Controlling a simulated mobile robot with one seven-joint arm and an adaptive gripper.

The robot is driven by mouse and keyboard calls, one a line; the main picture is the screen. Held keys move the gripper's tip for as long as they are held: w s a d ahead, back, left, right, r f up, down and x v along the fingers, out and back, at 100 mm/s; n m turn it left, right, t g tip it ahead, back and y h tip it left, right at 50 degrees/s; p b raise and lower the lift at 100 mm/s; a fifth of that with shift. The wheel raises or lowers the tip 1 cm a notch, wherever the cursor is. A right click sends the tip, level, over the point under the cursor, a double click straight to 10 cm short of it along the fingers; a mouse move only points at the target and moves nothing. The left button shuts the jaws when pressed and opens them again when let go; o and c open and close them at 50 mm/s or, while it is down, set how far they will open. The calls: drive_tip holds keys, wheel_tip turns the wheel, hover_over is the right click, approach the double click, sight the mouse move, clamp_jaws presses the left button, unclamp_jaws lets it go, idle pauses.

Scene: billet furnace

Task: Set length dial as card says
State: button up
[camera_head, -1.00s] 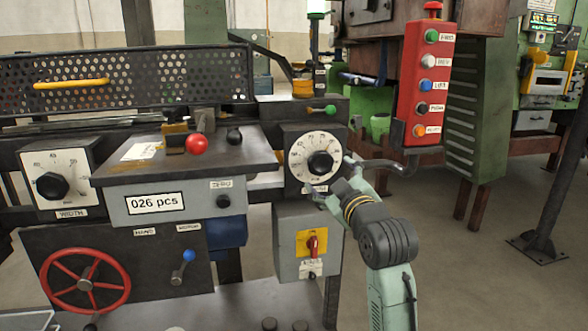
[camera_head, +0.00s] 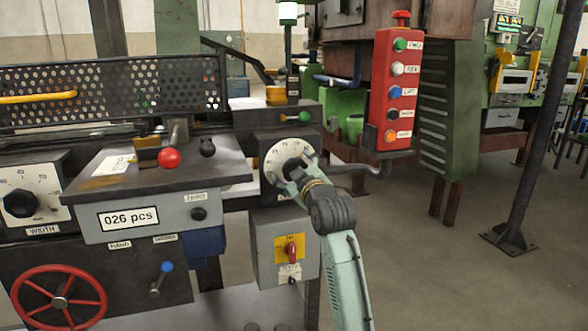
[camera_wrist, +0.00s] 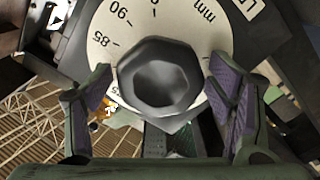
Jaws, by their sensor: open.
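The length dial has a white numbered face (camera_head: 273,158) and a dark knob (camera_head: 291,165), on a dark box right of the desk. My gripper (camera_head: 292,171) is at the dial in the head view, partly covering it. In the wrist view the faceted knob (camera_wrist: 160,80) lies between the two open fingers, with a gap on each side. The white face (camera_wrist: 185,25) shows upside-down marks such as 85, 90 and mm. The setting is hidden. A white card (camera_head: 114,165) lies on the sloped desk; its writing is too small to read.
The red push-button box (camera_head: 393,90) and its bent dark bracket (camera_head: 370,170) stand just right of the dial. A grey switch box (camera_head: 270,265) with a red switch sits below it. The desk with a red ball knob (camera_head: 168,158) is left.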

drive_tip(key=shift+c, duration=0.2)
drive_tip(key=c, duration=1.1)
drive_tip(key=shift+m+p, duration=0.3)
drive_tip(key=shift+m, duration=0.2)
drive_tip(key=m+p, duration=0.1)
drive_tip(key=m, duration=0.1)
drive_tip(key=m+p, duration=0.1)
drive_tip(key=shift+r+m, duration=0.2)
drive_tip(key=shift+m, duration=0.2)
drive_tip(key=m+p, duration=0.3)
drive_tip(key=m, duration=0.1)
drive_tip(key=shift+d+m, duration=0.15)
drive_tip(key=shift+m, duration=0.15)
drive_tip(key=m+p, duration=0.3)
drive_tip(key=m, duration=0.2)
drive_tip(key=shift+w+p, duration=0.1)
drive_tip(key=shift+p, duration=0.25)
drive_tip(key=shift+d+f+m+p, duration=0.1)
drive_tip(key=shift+m+p, duration=0.4)
drive_tip(key=shift+m, duration=0.35)
drive_tip(key=shift+d+f+m+p, duration=0.1)
drive_tip(key=shift+m+p, duration=0.4)
drive_tip(key=shift+m, duration=0.65)
